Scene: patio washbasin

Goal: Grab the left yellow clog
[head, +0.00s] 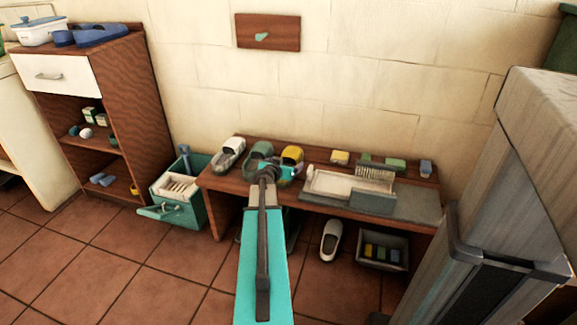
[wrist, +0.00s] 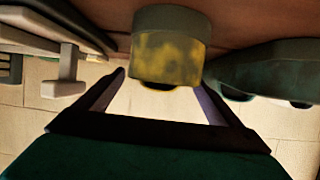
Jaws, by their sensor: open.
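The yellow clog (head: 293,153) sits on the brown wooden bench, at the right end of a row of shoes. In the wrist view the yellow clog (wrist: 170,58) shows its grey-green end and worn yellow side, between the two finger lines. My gripper (wrist: 163,82) is open, with one finger on each side of the clog; I cannot tell whether either touches it. In the head view my gripper (head: 278,173) is at the bench's front edge by the clog, partly hidden by my arm. Only one yellow clog shows clearly.
A dark green clog (head: 259,151) is close on the left of the yellow one, and a white clog (head: 228,152) is farther left. A white tray (head: 330,183) and rack stand to the right. A teal crate (head: 190,214) stands on the floor.

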